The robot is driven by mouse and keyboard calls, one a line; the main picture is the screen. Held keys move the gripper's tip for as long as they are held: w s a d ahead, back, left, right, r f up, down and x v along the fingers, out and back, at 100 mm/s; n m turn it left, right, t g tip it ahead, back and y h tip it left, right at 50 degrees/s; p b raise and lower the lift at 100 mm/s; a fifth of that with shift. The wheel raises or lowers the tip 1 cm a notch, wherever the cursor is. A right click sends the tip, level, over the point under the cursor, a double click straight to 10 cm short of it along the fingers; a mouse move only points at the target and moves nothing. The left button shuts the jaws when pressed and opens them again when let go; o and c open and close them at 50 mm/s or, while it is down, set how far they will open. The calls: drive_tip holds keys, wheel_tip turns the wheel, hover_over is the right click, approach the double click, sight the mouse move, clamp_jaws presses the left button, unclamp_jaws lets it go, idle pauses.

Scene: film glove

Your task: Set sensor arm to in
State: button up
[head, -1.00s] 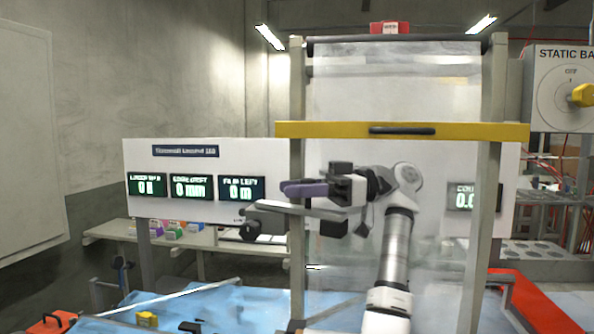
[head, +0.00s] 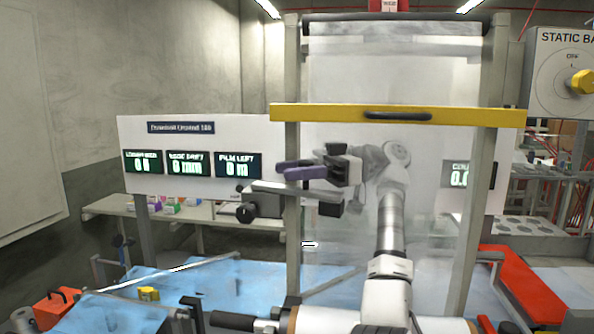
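My gripper (head: 290,169), with purple fingers pointing left, is just above a grey horizontal bar (head: 292,193) at the frame's left post. The two fingers look parted with nothing between them, so it appears open. The bar carries a black round knob on a block (head: 246,212) at its left end and a dark block (head: 330,209) at its right end. It looks like the sensor arm, though no label on it is readable. Whether my fingers touch it cannot be told. My wrist hides part of the film behind.
A yellow crossbar (head: 460,117) with a black handle spans the frame above my gripper. Translucent film (head: 340,270) hangs between the posts. A white display board (head: 130,130) stands left. A red beam (head: 530,285) and a dial panel (head: 560,50) are at right.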

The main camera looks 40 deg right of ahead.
drive_tip(key=shift+o, duration=1.2)
drive_tip(key=shift+f+b, duration=0.15)
drive_tip(key=shift+b, duration=0.25)
